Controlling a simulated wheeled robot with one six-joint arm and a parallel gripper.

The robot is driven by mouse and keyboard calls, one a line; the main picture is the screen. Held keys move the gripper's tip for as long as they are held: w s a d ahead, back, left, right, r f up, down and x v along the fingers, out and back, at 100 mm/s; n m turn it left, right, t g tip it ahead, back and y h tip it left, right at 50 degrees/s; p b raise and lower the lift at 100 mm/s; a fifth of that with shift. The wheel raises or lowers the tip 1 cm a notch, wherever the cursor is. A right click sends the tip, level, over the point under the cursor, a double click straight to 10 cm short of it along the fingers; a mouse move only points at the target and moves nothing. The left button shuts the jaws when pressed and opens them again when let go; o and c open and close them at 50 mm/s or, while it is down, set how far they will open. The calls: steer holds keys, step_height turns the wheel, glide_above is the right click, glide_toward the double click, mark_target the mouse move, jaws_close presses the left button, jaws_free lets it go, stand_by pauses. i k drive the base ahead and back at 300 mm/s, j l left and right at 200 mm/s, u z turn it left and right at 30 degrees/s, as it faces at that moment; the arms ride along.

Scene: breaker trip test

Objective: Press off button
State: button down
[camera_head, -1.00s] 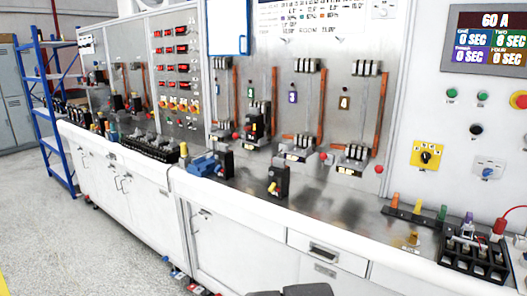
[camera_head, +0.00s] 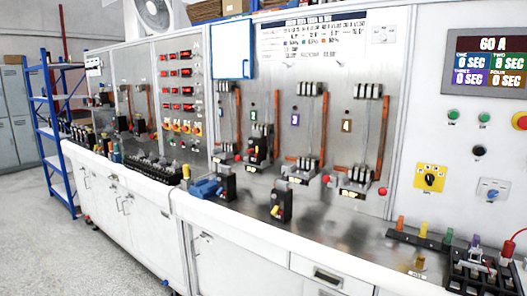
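Two small green buttons, a left one (camera_head: 453,116) and a right one (camera_head: 484,118), sit on the white panel at the right, below the display. A large red button (camera_head: 520,120) with a yellow surround is at the right edge, partly cut off. A black round control (camera_head: 479,151) is below the green buttons. The small labels are too blurred to read, so I cannot tell which one is the off button. My gripper is not in view.
A display (camera_head: 487,62) reads 60 A. Below are a yellow-plated switch (camera_head: 430,178) and a blue knob (camera_head: 491,192). The bench top (camera_head: 345,236) carries a loose breaker (camera_head: 281,206), coloured terminals (camera_head: 423,231) and a black terminal block (camera_head: 470,272).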

mark_target(479, 150)
steer(key=z, duration=1.55)
